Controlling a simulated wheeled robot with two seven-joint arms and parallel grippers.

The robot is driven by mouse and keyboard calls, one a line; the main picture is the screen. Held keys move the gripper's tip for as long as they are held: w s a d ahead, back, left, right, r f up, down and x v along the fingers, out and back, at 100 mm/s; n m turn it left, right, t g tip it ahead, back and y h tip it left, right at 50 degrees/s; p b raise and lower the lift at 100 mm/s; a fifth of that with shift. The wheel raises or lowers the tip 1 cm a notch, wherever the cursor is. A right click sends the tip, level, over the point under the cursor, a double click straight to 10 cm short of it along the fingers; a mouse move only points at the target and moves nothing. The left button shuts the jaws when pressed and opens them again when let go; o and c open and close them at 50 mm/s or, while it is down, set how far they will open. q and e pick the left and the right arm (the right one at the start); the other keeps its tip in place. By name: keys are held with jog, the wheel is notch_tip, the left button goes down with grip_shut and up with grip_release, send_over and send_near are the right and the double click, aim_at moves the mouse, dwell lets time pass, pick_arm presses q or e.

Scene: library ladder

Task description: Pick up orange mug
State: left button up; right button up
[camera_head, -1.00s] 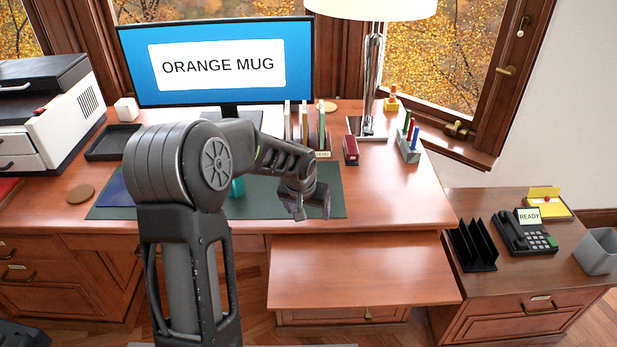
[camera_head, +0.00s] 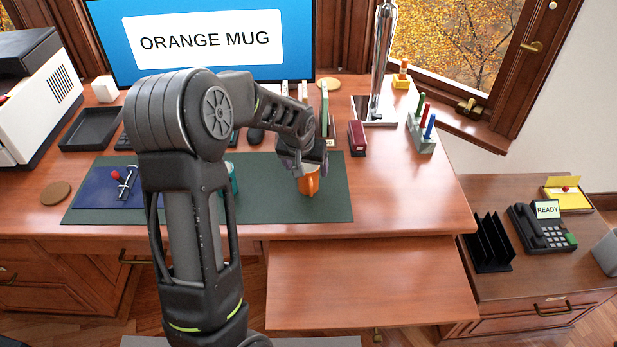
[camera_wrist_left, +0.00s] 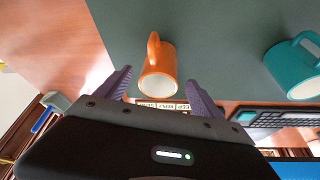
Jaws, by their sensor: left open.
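The orange mug (camera_head: 309,182) stands on the green desk mat (camera_head: 334,205) toward its right end, partly hidden by my left gripper (camera_head: 309,166) in the head view. In the left wrist view the orange mug (camera_wrist_left: 157,70) lies between and just beyond the fingertips of my left gripper (camera_wrist_left: 160,78). Its handle points away from the gripper's palm. The gripper is open, with a finger on either side and a gap to the mug. My right gripper is not in view.
A teal mug (camera_wrist_left: 294,68) stands on the mat beside the orange one and is mostly hidden behind my arm in the head view. A monitor (camera_head: 205,40) reads ORANGE MUG. A red stapler-like item (camera_head: 358,138) and pen holder (camera_head: 421,133) stand right. The pull-out shelf (camera_head: 370,280) is clear.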

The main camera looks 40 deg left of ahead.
aim_at(309, 176)
pick_arm(q)
jog(key=shift+x, duration=0.9)
jog(key=shift+d, duration=0.15)
jog(key=shift+f+p, duration=0.3)
jog(key=p+x, duration=0.1)
jog(key=x, duration=0.2)
jog(key=shift+w+f, duration=0.2)
jog(key=shift+f, duration=0.05)
jog(key=shift+w+f, duration=0.2)
jog(key=shift+f, duration=0.25)
jog(key=shift+c, duration=0.4)
grip_shut()
